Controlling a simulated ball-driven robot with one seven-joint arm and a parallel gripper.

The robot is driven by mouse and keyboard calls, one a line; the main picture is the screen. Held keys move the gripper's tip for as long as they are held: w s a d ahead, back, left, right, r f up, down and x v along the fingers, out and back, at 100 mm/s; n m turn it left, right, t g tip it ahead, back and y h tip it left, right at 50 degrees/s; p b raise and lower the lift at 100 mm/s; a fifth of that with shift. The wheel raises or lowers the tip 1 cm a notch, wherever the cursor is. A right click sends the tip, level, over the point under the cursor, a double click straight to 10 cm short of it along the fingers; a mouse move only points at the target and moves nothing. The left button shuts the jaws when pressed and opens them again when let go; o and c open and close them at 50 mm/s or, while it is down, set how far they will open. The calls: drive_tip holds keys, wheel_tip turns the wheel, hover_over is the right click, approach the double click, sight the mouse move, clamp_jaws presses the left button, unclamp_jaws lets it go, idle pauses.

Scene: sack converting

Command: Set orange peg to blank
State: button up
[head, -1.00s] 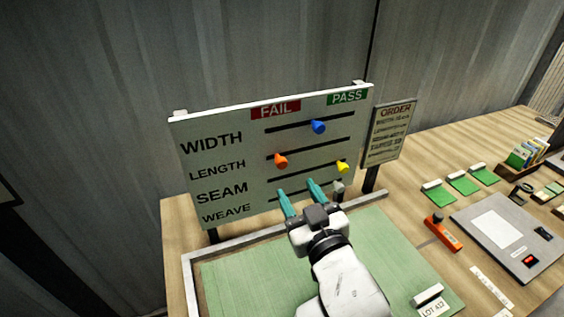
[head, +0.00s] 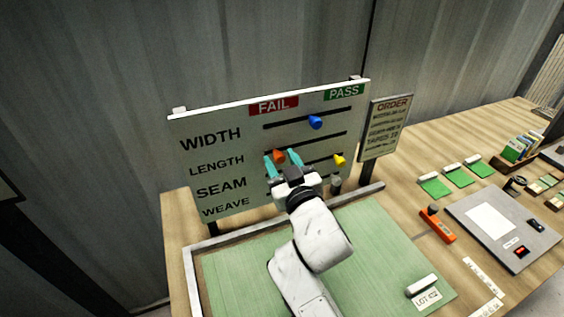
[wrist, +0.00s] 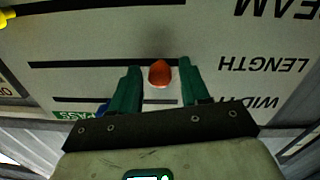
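The orange peg (head: 279,156) sits in the LENGTH slot of the white board (head: 215,119), toward its left end below the FAIL label. In the wrist view, which is upside down, the orange peg (wrist: 160,73) shows between two teal fingers. My gripper (head: 280,159) is open, with one finger on each side of the peg. Gaps show between the peg and both fingers in the wrist view (wrist: 159,68). The word blank does not show on the board.
A blue peg (head: 315,122) is in the WIDTH slot above, and a yellow peg (head: 339,160) is in the SEAM slot to the right. A grey peg (head: 336,182) is low on the board. An ORDER sign (head: 386,128) stands to the right. A green mat (head: 370,245) lies in front.

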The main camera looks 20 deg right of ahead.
clamp_jaws()
idle(0.3)
